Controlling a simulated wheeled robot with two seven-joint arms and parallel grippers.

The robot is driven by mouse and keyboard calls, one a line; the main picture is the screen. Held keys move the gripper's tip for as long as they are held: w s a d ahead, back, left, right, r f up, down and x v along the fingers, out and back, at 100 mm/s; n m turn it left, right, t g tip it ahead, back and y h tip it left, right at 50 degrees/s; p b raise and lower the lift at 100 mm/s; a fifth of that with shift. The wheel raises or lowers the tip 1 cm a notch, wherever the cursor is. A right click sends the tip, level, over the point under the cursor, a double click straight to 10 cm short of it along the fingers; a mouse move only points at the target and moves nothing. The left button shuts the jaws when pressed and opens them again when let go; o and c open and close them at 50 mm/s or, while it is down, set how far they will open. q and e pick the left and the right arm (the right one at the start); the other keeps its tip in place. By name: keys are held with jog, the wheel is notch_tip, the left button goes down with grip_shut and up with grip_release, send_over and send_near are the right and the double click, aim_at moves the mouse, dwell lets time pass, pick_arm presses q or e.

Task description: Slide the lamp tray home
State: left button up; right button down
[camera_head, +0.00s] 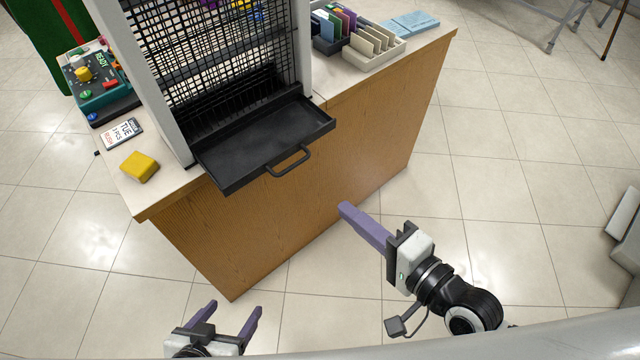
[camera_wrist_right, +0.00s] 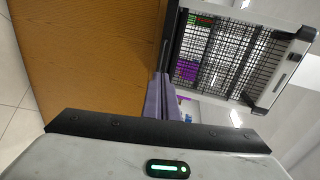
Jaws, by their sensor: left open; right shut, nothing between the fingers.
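The lamp tray (camera_head: 262,143) is a shallow black tray with a loop handle (camera_head: 289,163) on its front. It is pulled out from the bottom of the caged frame (camera_head: 229,52) and sticks out past the counter's front edge. My right gripper (camera_head: 345,208) is shut and empty, in front of the counter, to the right of the tray and apart from it. Its purple fingers also show in the right wrist view (camera_wrist_right: 163,98), pointing toward the frame. My left gripper (camera_head: 232,308) is open and empty at the bottom of the head view, apart from the counter.
The wooden counter (camera_head: 290,225) carries a yellow block (camera_head: 139,167), a printed card (camera_head: 121,133) and a teal control box (camera_head: 97,85) left of the frame. A beige file holder (camera_head: 373,48) and blue papers (camera_head: 409,24) lie right. The floor before the counter is clear.

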send_near(295, 166)
jog(key=x, duration=0.4)
jog(key=shift+w+a, duration=0.2)
jog(key=shift+w, duration=0.15)
pick_arm(q)
jog(key=shift+w+r, duration=0.25)
jog(key=shift+w, duration=0.35)
pick_arm(e)
jog(key=shift+x, duration=0.8)
jog(key=shift+f, duration=0.1)
